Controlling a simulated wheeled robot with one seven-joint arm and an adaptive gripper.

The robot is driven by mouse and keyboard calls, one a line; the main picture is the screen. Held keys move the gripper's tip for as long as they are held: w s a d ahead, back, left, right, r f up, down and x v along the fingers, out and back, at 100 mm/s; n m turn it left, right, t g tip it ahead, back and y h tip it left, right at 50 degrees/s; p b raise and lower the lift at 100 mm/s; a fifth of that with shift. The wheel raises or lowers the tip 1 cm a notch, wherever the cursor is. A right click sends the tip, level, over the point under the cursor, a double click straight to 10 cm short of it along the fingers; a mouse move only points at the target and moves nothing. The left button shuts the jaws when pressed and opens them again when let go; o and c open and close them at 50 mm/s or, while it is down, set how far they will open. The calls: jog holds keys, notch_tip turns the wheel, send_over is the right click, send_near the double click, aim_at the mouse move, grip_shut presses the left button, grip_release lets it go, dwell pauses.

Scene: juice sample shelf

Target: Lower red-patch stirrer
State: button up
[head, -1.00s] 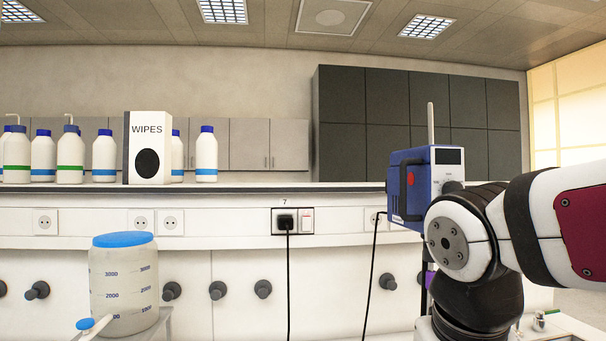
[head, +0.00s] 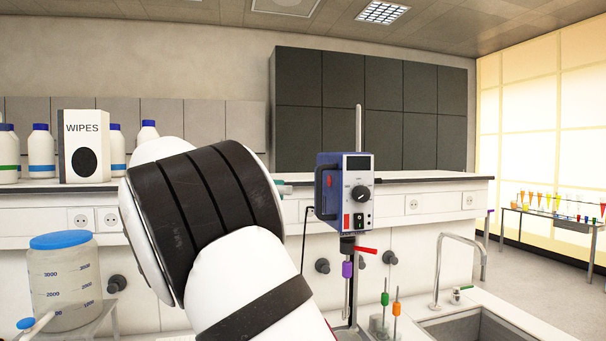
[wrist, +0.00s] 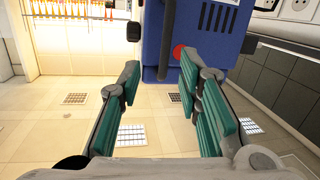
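The blue overhead stirrer (head: 343,195) is mounted on an upright metal rod (head: 359,130). It has a grey control face with a black knob and a red patch (head: 329,180) on its left side. A shaft with a purple part (head: 347,270) hangs below it. In the wrist view, the stirrer's blue housing (wrist: 208,15) and red patch (wrist: 180,52) lie just beyond my gripper (wrist: 160,72). My gripper's green-padded fingers are apart with nothing held between them. In the head view my arm hides most of the gripper; a teal fingertip (head: 285,190) shows left of the stirrer.
A red lever (head: 365,250) sits at the rod below the stirrer. Green (head: 384,299) and orange (head: 396,308) pieces stand on thin rods below. A sink (head: 480,326) with a tap is at right. The wipes box (head: 88,147) and bottles stand on the shelf at left.

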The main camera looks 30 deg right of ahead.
jog(key=shift+m+h, duration=0.5)
jog(key=shift+h, duration=0.1)
jog(key=d+p, duration=0.1)
jog(key=d, duration=0.2)
jog(key=d+r+p, duration=0.1)
jog(key=d, duration=0.3)
jog(key=d+p, duration=0.1)
jog(key=d, duration=0.3)
jog(key=shift+d+r+p, duration=0.1)
jog(key=shift+r+p, duration=0.2)
jog(key=shift+p, duration=0.05)
grip_shut()
